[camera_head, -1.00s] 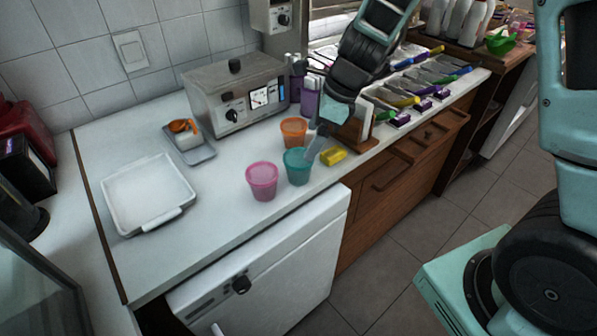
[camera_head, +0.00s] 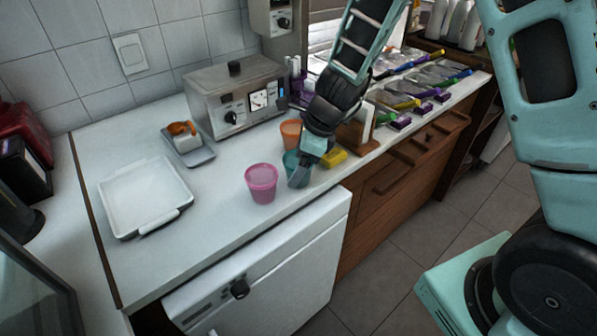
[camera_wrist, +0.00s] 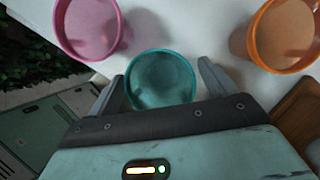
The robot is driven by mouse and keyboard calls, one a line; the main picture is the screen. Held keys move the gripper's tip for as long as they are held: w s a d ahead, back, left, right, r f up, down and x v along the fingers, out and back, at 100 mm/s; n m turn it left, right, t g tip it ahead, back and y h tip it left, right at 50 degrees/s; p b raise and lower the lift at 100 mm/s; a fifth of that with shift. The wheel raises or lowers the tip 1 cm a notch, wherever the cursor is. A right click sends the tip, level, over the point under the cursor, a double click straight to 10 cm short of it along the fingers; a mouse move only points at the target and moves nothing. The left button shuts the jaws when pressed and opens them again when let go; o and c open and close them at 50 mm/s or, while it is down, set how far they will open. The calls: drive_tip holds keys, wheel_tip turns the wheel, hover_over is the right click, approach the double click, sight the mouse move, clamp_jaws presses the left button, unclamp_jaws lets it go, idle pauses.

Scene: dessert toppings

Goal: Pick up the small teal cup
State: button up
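The small teal cup (camera_head: 291,160) stands on the white counter, partly hidden behind my gripper (camera_head: 301,174) in the head view. In the wrist view the teal cup (camera_wrist: 161,80) is seen from above, between the two fingers of my gripper (camera_wrist: 162,82). The fingers are apart, one on each side of the cup. A narrow gap shows at the right finger; I cannot tell whether the left finger touches the cup.
A pink cup (camera_head: 262,182) stands left of the teal cup, and an orange cup (camera_head: 290,131) stands behind it. A yellow block (camera_head: 335,157) lies close on the right. The counter's front edge is near. A white tray (camera_head: 128,193) lies at left.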

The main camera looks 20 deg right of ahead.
drive_tip(key=c, duration=0.8)
drive_tip(key=shift+r, duration=0.1)
